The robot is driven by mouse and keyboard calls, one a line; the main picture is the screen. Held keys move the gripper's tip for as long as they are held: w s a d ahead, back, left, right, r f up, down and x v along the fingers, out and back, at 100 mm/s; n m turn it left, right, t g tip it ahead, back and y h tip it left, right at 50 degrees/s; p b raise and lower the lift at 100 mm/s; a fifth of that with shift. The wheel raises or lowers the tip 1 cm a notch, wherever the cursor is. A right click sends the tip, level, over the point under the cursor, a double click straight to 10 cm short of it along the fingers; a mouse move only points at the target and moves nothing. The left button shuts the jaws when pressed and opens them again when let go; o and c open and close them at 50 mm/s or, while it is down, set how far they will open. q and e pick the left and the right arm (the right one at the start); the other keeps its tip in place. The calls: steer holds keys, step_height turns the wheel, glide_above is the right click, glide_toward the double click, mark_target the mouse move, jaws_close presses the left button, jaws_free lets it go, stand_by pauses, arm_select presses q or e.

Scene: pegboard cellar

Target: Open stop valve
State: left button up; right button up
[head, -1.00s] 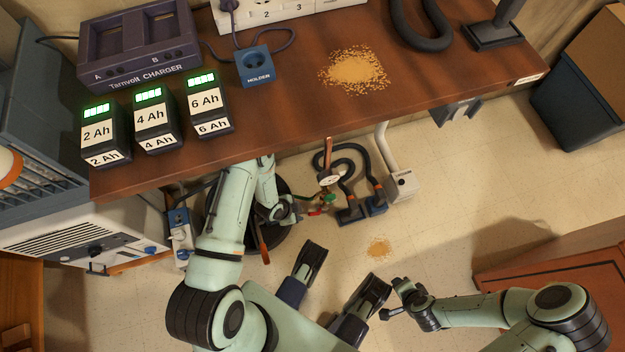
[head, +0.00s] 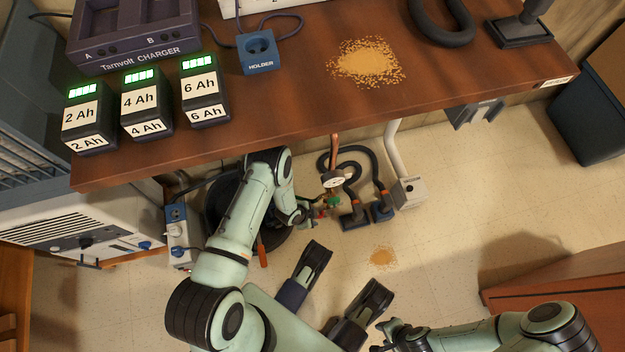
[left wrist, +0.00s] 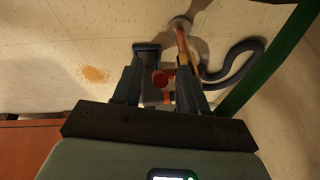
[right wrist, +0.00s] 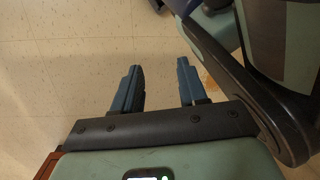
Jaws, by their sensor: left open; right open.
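The stop valve shows under the bench in the head view, on a copper pipe (head: 334,150) with a round white gauge (head: 333,181) and a green part (head: 334,200). A red handle (left wrist: 162,78) shows between the open fingers of my left gripper (left wrist: 160,85) in the left wrist view; contact cannot be told. The copper pipe (left wrist: 184,48) is just right of the handle there. In the head view my left gripper (head: 317,208) is small and partly merged with the valve. My right gripper (head: 384,334) is open and empty above the floor, low in the head view.
The bench (head: 290,110) overhangs the valve. Dark hoses (head: 372,165), a grey box (head: 408,192) and a dark round object (head: 222,205) surround it. A white power strip (head: 177,235) stands left. Spilled grains (head: 383,257) lie on open floor; a wooden cabinet (head: 560,290) is at right.

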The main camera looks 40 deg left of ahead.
arm_select(q)
steer(key=shift+w+f, duration=0.1)
steer(key=shift+f, duration=0.05)
arm_select(e)
steer(key=shift+s+f, duration=0.1)
steer(key=shift+s, duration=0.05)
arm_select(q)
jaws_close()
steer(key=shift+w+d+r+g+y+p, duration=0.4)
steer(key=shift+d+r+g+y+p, duration=0.05)
steer(key=shift+r+g+y, duration=0.1)
steer(key=shift+w+d+r+g+y, duration=0.15)
steer(key=shift+w+r+g+y, duration=0.1)
steer(key=shift+r+g+y, duration=0.15)
arm_select(e)
steer(key=shift+w+r, duration=0.4)
steer(key=shift+w, duration=0.4)
arm_select(q)
steer(key=shift+f, duration=0.1)
jaws_free()
